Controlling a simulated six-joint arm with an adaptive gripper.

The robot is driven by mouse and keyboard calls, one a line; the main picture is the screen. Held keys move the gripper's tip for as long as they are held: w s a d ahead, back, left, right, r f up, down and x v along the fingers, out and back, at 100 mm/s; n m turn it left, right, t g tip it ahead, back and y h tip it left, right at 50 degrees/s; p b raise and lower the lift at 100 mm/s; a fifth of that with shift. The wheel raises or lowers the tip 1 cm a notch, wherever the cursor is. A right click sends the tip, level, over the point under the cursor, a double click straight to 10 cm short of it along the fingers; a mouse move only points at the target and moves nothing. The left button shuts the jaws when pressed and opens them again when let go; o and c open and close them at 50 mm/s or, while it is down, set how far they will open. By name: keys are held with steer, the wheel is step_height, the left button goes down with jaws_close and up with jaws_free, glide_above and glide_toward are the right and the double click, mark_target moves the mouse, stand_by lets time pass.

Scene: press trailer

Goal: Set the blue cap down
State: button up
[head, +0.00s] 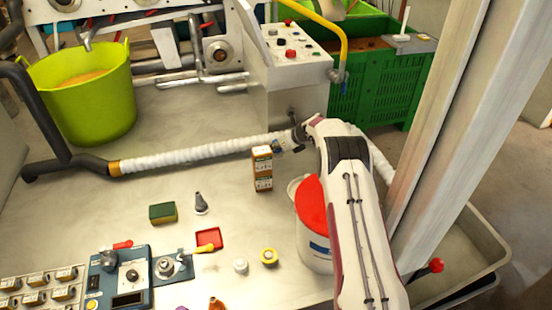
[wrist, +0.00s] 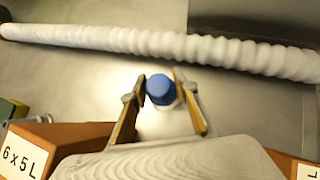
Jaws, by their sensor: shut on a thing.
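The blue cap (wrist: 160,89) sits between the two fingertips of my gripper (wrist: 161,88) in the wrist view, with its round blue top facing the camera. My gripper is shut on it, over the bare metal surface (wrist: 95,85). In the head view my gripper (head: 287,144) is beside the upper part of a small stack of brown boxes (head: 262,170), near the white hose. The cap is too small there to make out clearly. Whether the cap touches the surface I cannot tell.
A white ribbed hose (head: 205,150) runs behind my gripper. A white bucket with a red lid (head: 311,205) stands close to my arm. A sponge (head: 162,213), a red tray (head: 208,238) and a blue device (head: 120,280) lie nearer. Bare surface lies left of the boxes.

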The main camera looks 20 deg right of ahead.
mark_target(281, 155)
steer(key=shift+f, duration=1.1)
steer(key=shift+f, duration=1.85)
steer(key=shift+f, duration=0.15)
steer(key=o, duration=1.2)
steer(key=shift+r, duration=0.2)
steer(key=shift+v, duration=5.95)
